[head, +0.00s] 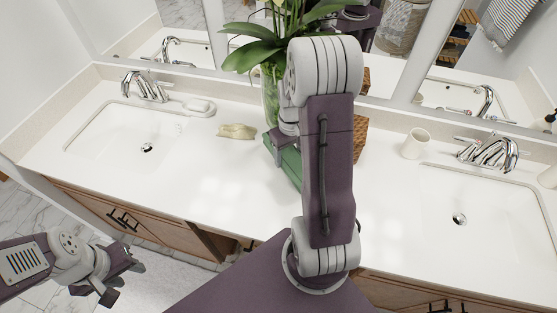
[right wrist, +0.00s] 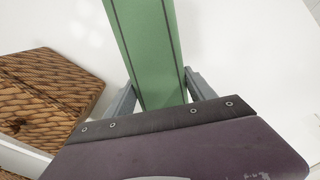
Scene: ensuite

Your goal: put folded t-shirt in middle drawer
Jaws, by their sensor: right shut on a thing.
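The green folded t-shirt (head: 289,168) is at the middle of the white countertop, partly hidden behind my right arm. In the right wrist view the t-shirt (right wrist: 152,50) shows as a long green slab with dark edge lines. My right gripper (right wrist: 160,92) has one finger on each side of it and is shut on it. My left gripper (head: 120,279) is empty with its fingers apart, low at the left in front of the vanity. The middle drawer cannot be made out clearly; my right arm and body hide much of the vanity's middle front.
A plant in a glass vase (head: 270,95) stands behind my right arm. A brown woven box (right wrist: 45,95) stands beside the t-shirt. A cup (head: 416,143), a soap dish (head: 199,107) and a crumpled yellowish item (head: 237,131) are on the countertop (head: 205,165), between two sinks.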

